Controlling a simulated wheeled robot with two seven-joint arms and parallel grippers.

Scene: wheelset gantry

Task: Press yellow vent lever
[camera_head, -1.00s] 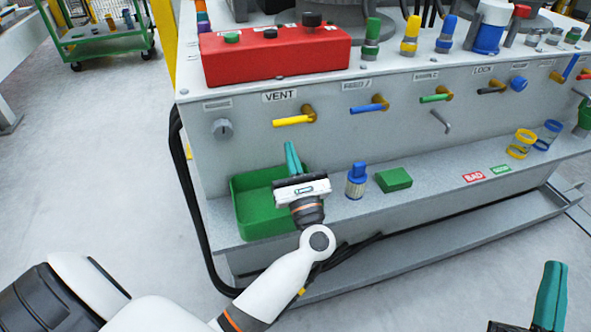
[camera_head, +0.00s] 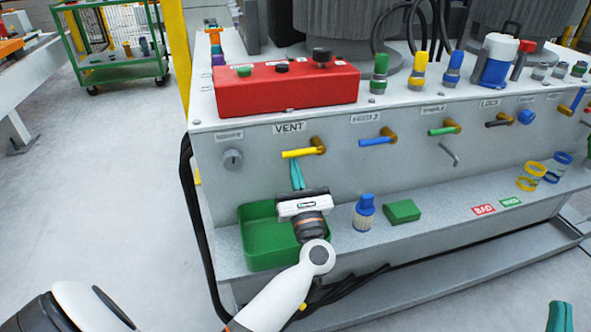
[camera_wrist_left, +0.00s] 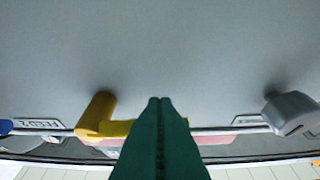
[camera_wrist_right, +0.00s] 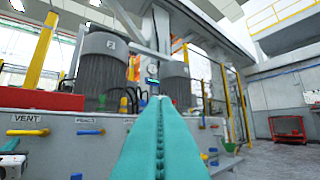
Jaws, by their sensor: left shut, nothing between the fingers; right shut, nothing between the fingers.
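The yellow vent lever (camera_head: 303,152) sticks out to the left from its pivot on the grey front panel, under the VENT label (camera_head: 290,127). My left gripper (camera_head: 297,176) is shut and empty, its teal fingers pointing up just below the lever. In the left wrist view the yellow lever (camera_wrist_left: 100,120) lies partly behind the shut fingers (camera_wrist_left: 160,135); I cannot tell whether they touch it. My right gripper (camera_head: 560,316) is at the lower right of the head view, away from the panel. Its fingers (camera_wrist_right: 160,135) are shut and empty in the right wrist view.
A grey knob (camera_head: 232,159) is left of the vent lever, and a blue lever (camera_head: 376,141) is to its right. A shelf below holds a green bin (camera_head: 262,245), a blue-capped bottle (camera_head: 364,212) and a green block (camera_head: 402,211). A red control box (camera_head: 290,90) sits on top.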

